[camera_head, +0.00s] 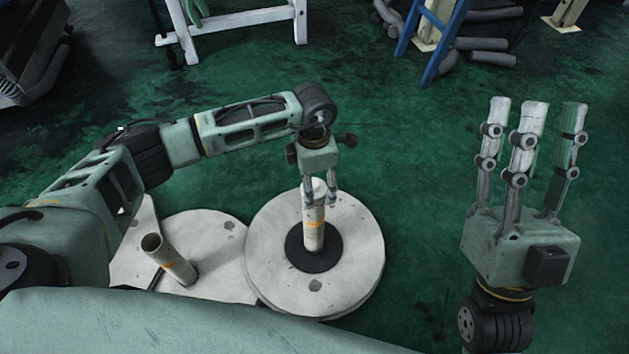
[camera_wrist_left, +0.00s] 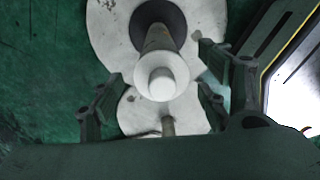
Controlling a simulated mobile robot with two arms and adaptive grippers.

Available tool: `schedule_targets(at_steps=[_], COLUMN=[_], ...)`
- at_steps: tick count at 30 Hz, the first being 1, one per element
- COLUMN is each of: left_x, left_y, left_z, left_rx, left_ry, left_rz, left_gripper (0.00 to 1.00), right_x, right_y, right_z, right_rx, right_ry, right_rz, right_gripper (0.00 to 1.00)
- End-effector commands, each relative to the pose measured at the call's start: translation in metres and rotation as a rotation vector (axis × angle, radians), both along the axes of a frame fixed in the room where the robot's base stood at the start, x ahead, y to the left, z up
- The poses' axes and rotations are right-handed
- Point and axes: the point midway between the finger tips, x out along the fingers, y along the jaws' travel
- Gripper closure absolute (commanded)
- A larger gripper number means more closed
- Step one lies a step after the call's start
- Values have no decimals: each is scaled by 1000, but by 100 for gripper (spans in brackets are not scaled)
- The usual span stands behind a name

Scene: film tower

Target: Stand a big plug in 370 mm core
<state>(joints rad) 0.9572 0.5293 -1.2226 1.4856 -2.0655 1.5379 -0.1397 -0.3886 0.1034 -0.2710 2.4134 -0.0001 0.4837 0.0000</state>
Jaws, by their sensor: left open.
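A white plug (camera_wrist_left: 162,78) with a round flange and a smaller raised middle stands at the top of a pale core (camera_head: 314,236). The core is upright in a black ring on a white disc. In the head view the plug (camera_head: 317,188) is partly covered by my left gripper (camera_head: 320,196), which points down over it. My left gripper (camera_wrist_left: 160,75) is open, with its fingers on both sides of the plug and apart from it. How deep the plug sits is hidden. My right gripper (camera_head: 533,118) is open and empty, fingers pointing up, at the right.
A second core (camera_head: 168,261), its top open, stands on another white disc (camera_head: 216,228) at the left. White disc (camera_head: 358,272) carries the first core. Green floor around it is clear. A white trestle (camera_head: 244,20) and a blue ladder (camera_head: 433,40) stand at the back.

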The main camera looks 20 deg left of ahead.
Motion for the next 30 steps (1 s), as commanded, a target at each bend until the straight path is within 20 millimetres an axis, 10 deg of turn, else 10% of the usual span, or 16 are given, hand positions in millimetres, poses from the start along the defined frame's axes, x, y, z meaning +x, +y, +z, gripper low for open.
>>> schedule_targets(at_steps=[8, 21, 30], left_x=[1, 3, 3], left_y=[0, 2, 2], left_z=[9, 96, 120], left_rx=[-1, 0, 0], left_ry=[-1, -4, 0], left_rz=[-1, 0, 0], left_gripper=[31, 31, 31], right_x=[1, 1, 1], right_y=[0, 0, 0], right_z=[0, 0, 0], right_rx=[-1, -1, -1], right_ry=[1, 3, 3], right_rz=[-2, -1, -1], right_gripper=[60, 60, 60])
